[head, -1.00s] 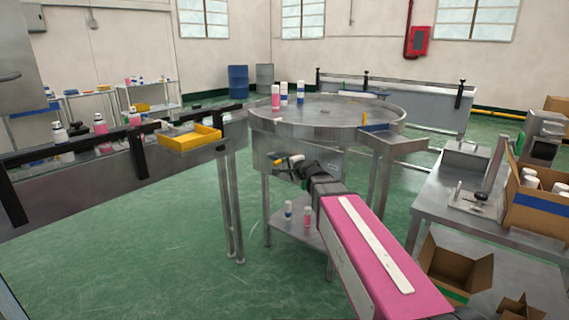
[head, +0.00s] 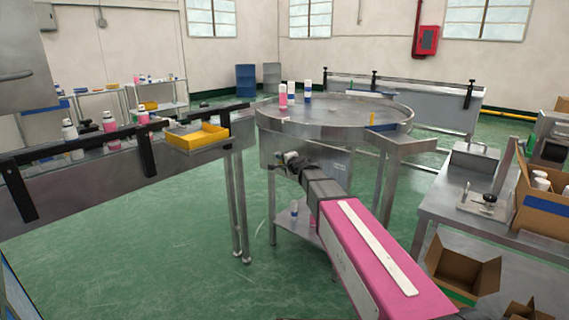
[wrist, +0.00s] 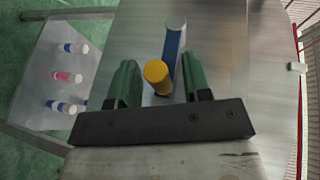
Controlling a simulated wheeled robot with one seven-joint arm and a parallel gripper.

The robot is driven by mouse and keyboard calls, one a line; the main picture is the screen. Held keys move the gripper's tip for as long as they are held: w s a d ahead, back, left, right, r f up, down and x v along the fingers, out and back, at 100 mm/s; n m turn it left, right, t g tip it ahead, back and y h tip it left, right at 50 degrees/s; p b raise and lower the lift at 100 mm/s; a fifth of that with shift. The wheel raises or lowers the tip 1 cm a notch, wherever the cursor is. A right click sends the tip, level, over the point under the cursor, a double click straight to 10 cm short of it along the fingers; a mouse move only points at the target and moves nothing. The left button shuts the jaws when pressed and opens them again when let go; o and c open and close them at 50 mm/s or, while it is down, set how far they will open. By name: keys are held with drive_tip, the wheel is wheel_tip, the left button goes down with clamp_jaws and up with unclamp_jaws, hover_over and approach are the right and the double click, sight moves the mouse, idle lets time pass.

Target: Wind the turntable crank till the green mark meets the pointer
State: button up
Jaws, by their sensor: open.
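The round steel turntable (head: 340,108) stands at the centre of the head view. A small yellow upright piece (head: 372,119), likely the pointer, stands at its right rim. I cannot make out a green mark on the rim. My gripper (head: 288,158) is at the turntable's front side, small and partly covered by my arm. In the wrist view, my gripper (wrist: 159,82) is open. The crank's round yellow knob (wrist: 157,71) shows between its two green fingers, with a gap on each side. A blue bar with a pale end (wrist: 173,45) extends behind the knob.
Bottles (head: 295,93) stand on the turntable. A conveyor with a yellow tray (head: 196,137) is at left. A steel bench (head: 480,215) with cartons is at right. Green floor is open at lower left.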

clamp_jaws()
drive_tip(key=shift+r+h, duration=0.3)
idle(1.1)
drive_tip(key=shift+w+a+r+n+g+h, duration=0.1)
drive_tip(key=shift+r+n+g+h, duration=0.3)
drive_tip(key=shift+r+g+h, duration=0.35)
drive_tip(key=w+a+r+n+g+h, duration=0.3)
drive_tip(key=a+r+g+h, duration=0.3)
drive_tip(key=g+h, duration=0.3)
drive_tip(key=shift+w+g+h, duration=0.35)
drive_tip(key=shift+w+h, duration=0.3)
drive_tip(key=shift+w, duration=0.2)
drive_tip(key=shift+f, duration=0.1)
